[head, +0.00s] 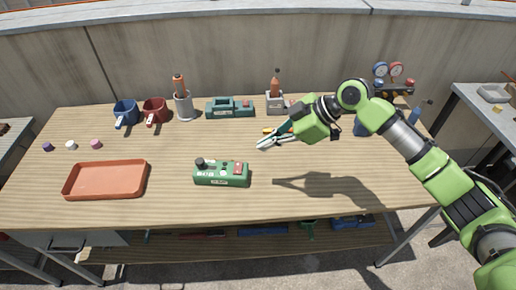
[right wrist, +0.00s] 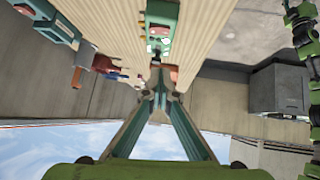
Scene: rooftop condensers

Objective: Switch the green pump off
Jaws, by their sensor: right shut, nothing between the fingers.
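The green pump (head: 222,174) sits on the wooden table in front of my right gripper, near the middle of the head view. It has a dark round knob on its left end and a red switch (head: 238,168) on its right end. I cannot tell which way the switch is set. My right gripper (head: 260,146) is shut and empty, above the table, behind and to the right of the pump, apart from it. The right wrist view shows the green pump (right wrist: 162,20) at the top, beyond the closed fingertips (right wrist: 160,88). My left gripper is not in view.
An orange tray (head: 106,180) lies at left. A bottle in a caddy (head: 275,102) stands near my arm. The table right of the pump is clear.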

